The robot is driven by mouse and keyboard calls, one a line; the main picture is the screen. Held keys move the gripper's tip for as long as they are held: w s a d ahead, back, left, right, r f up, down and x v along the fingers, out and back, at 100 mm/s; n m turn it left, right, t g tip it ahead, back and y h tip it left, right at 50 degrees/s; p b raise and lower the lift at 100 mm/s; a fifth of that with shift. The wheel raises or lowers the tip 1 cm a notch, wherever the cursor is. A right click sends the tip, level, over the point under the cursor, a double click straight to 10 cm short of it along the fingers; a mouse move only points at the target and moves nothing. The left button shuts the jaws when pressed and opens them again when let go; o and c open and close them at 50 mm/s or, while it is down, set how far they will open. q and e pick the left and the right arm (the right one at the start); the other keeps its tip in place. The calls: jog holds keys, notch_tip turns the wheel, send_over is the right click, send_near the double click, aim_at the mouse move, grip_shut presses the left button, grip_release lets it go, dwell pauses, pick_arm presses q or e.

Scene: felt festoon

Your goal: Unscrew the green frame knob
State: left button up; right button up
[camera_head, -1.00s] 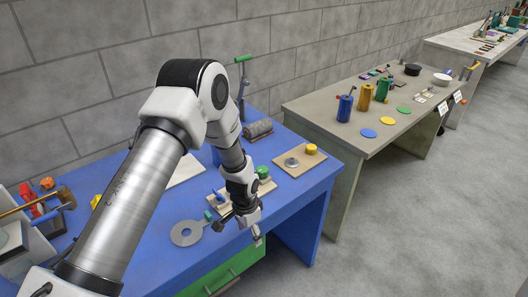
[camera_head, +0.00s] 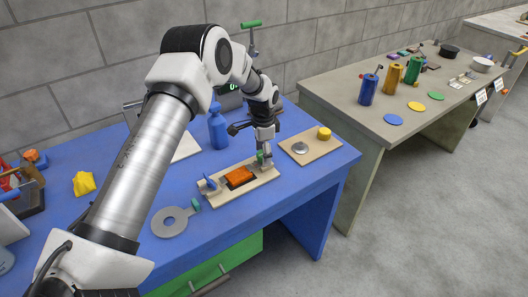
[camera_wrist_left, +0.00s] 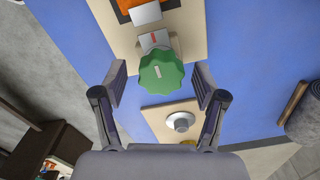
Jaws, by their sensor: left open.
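The green knob (camera_wrist_left: 161,72) is a scalloped disc with a pale mark, standing on a grey block at the end of a light wooden board (camera_wrist_left: 193,30). In the head view the green knob (camera_head: 261,155) shows only in part behind my left gripper (camera_head: 265,157), at the board's right end (camera_head: 225,198). In the wrist view my left gripper (camera_wrist_left: 161,82) is open, with one finger on each side of the knob and a gap on both sides. An orange piece (camera_head: 239,177) lies in the middle of the board. My right gripper is not in view.
A smaller board with a grey round part (camera_head: 299,147) and a yellow knob (camera_head: 324,133) lies to the right. A blue bottle (camera_head: 217,127) stands behind. The blue table's right corner (camera_head: 347,157) is clear.

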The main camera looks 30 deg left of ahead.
pick_arm(q)
jog(key=shift+w+f, duration=0.35)
jog(key=shift+f, duration=0.3)
jog(key=shift+s+r, duration=0.15)
jog(key=shift+r, duration=0.05)
jog(key=shift+s+r, duration=0.15)
jog(key=shift+s, duration=0.05)
jog(key=shift+c, duration=0.9)
jog(key=c, duration=1)
jog(key=shift+o, duration=0.2)
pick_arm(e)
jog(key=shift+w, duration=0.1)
pick_arm(q)
jog(key=shift+f, duration=0.2)
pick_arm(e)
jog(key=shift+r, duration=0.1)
